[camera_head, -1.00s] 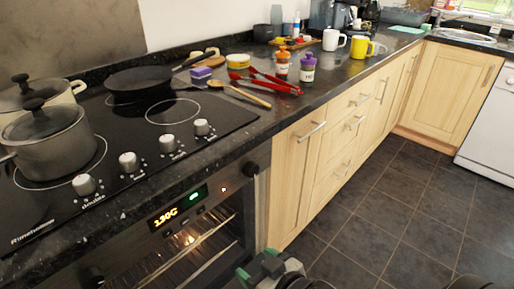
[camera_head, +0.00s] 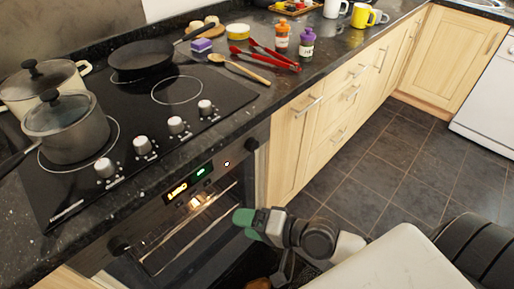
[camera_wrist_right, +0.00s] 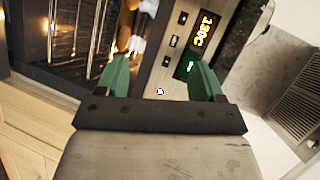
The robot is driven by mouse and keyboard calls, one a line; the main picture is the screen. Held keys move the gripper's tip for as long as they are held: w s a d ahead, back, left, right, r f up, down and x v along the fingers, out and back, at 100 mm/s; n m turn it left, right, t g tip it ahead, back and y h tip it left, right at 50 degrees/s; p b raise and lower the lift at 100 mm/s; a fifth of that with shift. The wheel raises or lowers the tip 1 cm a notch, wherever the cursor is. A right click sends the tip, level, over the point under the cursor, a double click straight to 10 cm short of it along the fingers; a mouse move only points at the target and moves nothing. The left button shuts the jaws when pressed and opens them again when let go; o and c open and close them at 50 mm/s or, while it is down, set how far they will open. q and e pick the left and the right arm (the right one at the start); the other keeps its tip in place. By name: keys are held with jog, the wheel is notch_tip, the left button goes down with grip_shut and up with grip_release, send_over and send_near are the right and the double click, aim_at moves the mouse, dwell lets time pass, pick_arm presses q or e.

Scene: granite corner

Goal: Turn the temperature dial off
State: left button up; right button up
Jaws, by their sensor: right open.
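The oven's front panel has a dark dial (camera_head: 251,144) near its right end and another dark dial (camera_head: 119,246) near its left end. I cannot tell which one sets the temperature. The lit display (camera_head: 178,191) lies between them; in the right wrist view the display (camera_wrist_right: 203,28) reads about 130C. My right gripper (camera_head: 243,219) is in front of the oven door, below and apart from the right dial. Its green fingers (camera_wrist_right: 160,80) are spread with nothing between them, facing the panel and door. My left gripper is not in view.
The oven door (camera_head: 190,225) is shut, with its light on inside. Above, the black hob (camera_head: 200,88) has several white knobs, a lidded pot (camera_head: 66,135) and a frying pan (camera_head: 140,57). Cupboard fronts (camera_head: 295,135) stand to the right. The tiled floor (camera_head: 385,150) is clear.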

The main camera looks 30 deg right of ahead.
jog(key=w+d+r+m+t+h, duration=0.1)
jog(key=w+d+m+t, duration=0.3)
jog(key=m, duration=0.3)
jog(key=m+t+h, duration=0.3)
jog(key=m+h, duration=0.2)
jog(key=m, duration=0.4)
send_near(255, 148)
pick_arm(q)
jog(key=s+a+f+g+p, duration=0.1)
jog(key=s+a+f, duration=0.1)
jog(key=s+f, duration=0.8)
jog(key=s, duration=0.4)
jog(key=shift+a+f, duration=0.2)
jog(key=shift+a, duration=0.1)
pick_arm(e)
jog(key=shift+n, duration=0.3)
jog(key=x, duration=0.9)
jog(key=shift+r, duration=0.15)
jog(key=shift+c, duration=0.5)
jog(key=c, duration=0.8)
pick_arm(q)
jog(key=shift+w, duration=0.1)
